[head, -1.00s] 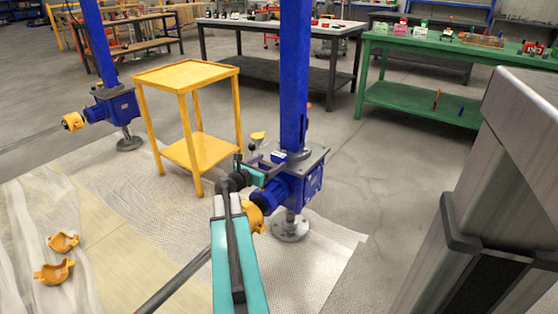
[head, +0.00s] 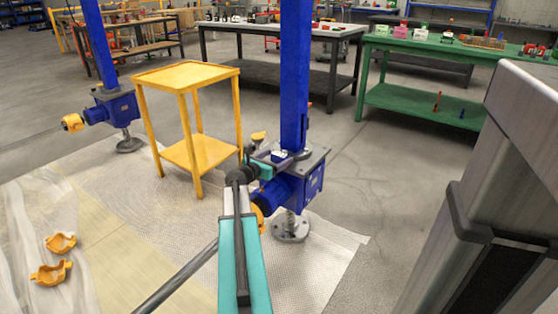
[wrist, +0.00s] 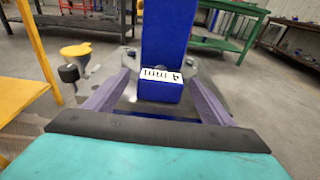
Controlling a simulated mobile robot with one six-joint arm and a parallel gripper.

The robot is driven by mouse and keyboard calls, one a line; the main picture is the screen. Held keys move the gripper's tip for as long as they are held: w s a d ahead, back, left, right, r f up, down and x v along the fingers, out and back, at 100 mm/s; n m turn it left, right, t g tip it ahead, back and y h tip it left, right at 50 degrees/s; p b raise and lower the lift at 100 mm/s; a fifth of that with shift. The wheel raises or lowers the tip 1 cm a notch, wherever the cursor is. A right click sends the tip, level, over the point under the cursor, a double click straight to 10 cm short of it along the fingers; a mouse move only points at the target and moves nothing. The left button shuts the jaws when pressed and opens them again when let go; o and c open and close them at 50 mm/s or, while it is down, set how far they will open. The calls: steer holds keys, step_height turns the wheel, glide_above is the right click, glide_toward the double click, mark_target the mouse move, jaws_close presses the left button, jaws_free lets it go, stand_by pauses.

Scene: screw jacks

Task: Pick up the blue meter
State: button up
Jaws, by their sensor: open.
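The blue meter (wrist: 160,87) is a small blue block with a white label, reading upside down as "4 mm", on its top edge. In the wrist view it stands right in front of the blue jack column (wrist: 168,35). In the head view the meter (head: 281,155) is small and partly hidden, on top of the jack's gearbox (head: 312,178). My gripper (wrist: 161,77) is open, with one grey-purple finger on each side of the meter. Whether they touch it I cannot tell. In the head view my gripper (head: 272,158) is at the column's foot.
A yellow cap (wrist: 76,52) and a dark knob (wrist: 68,73) stand left of the gripper. A yellow cart (head: 186,75) is left of the jack. A green bench (head: 420,98) stands back right. Two orange shells (head: 52,272) lie on the left floor covering.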

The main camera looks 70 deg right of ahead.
steer(key=c, duration=1.4)
steer(key=shift+r, duration=0.1)
steer(key=shift+r+p, duration=1.1)
steer(key=shift+r, duration=0.55)
steer(key=shift+s+a+r, duration=0.15)
steer(key=shift+s, duration=0.1)
steer(key=s+a+r+p, duration=0.1)
steer(key=s+a+p, duration=0.4)
steer(key=s, duration=0.8)
steer(key=shift+a+r, duration=0.15)
steer(key=shift+a, duration=1.4)
